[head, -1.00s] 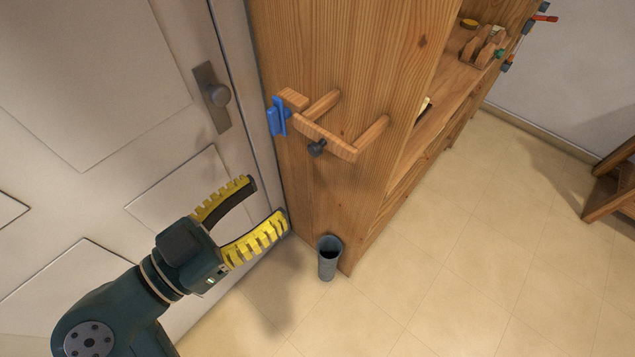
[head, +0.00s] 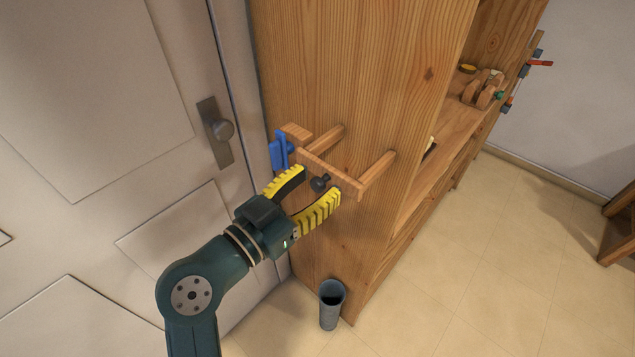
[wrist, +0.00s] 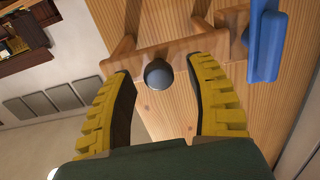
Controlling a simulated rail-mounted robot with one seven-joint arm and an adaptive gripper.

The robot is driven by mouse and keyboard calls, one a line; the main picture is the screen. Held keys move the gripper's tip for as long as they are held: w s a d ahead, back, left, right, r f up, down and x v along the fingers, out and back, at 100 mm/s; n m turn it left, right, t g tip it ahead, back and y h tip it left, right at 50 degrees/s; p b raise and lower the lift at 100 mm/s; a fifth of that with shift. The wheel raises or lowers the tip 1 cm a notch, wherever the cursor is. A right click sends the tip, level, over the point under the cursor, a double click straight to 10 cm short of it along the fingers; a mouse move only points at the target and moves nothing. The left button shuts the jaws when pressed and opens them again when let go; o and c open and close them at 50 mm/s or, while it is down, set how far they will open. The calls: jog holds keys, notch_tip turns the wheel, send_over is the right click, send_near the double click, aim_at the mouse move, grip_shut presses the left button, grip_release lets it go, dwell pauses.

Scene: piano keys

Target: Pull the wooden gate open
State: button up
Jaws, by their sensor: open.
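The wooden gate (head: 331,174) is a short bar on the side of a wooden cabinet, held out by wooden posts. A dark round knob (head: 320,183) sticks out from it. A blue latch piece (head: 281,150) sits at its left end in the head view. My gripper (head: 318,183) is open, with its yellow-and-black fingers on either side of the knob. In the wrist view the knob (wrist: 158,74) lies between the open fingers, near their tips, and neither finger touches it. The blue piece (wrist: 265,40) is at the upper right there.
The wooden cabinet (head: 370,80) has open shelves with small items on its right. A grey cup-like bin (head: 331,305) is on the tiled floor below.

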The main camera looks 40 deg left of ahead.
jog(key=shift+w, duration=0.4)
grip_shut()
jog(key=shift+s+r+y+p, duration=0.1)
jog(key=shift+y+p, duration=0.2)
jog(key=shift+p, duration=0.05)
